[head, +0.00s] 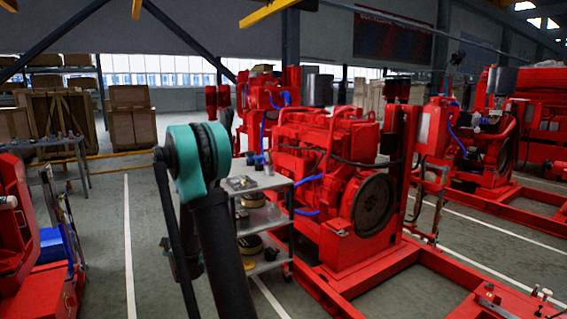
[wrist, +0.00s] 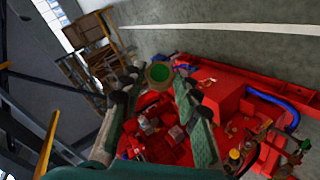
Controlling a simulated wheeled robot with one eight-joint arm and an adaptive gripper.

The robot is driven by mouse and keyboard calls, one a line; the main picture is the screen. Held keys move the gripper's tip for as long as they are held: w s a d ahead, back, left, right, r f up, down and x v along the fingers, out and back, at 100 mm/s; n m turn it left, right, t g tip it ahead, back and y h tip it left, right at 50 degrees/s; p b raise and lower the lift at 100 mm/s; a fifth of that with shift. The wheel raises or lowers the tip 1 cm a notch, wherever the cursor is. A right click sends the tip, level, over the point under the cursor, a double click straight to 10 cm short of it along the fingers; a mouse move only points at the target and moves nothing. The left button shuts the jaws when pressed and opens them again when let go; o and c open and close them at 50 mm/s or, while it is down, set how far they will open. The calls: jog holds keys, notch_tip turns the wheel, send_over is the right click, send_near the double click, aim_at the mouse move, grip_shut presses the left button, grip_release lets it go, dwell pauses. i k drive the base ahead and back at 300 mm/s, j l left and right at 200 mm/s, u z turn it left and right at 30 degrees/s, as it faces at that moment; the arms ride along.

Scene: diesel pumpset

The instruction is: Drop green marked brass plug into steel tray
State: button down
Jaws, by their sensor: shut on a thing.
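In the wrist view my gripper (wrist: 158,80) is shut on the green marked brass plug (wrist: 159,73), whose round green end shows between the two fingertips. The rest of the plug is mostly hidden by the fingers. In the head view my arm stands in front of the trolley, and the gripper and plug cannot be made out. A shallow grey tray (head: 241,183), which looks like the steel tray, sits on the top shelf of the trolley, just right of my arm. What lies in it is too small to tell.
The grey trolley (head: 268,184) has dark round items on its lower shelves. A red diesel pumpset (head: 330,150) on a red frame stands close to its right. A workbench (head: 50,142) and wooden crates (head: 130,125) are at left. The floor between has free room.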

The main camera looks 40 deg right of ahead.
aim_at(239, 182)
jog(key=i+l+z, duration=0.25)
jog(key=z, duration=0.15)
jog(key=i+l+z, duration=0.15)
jog(key=i+z, duration=0.65)
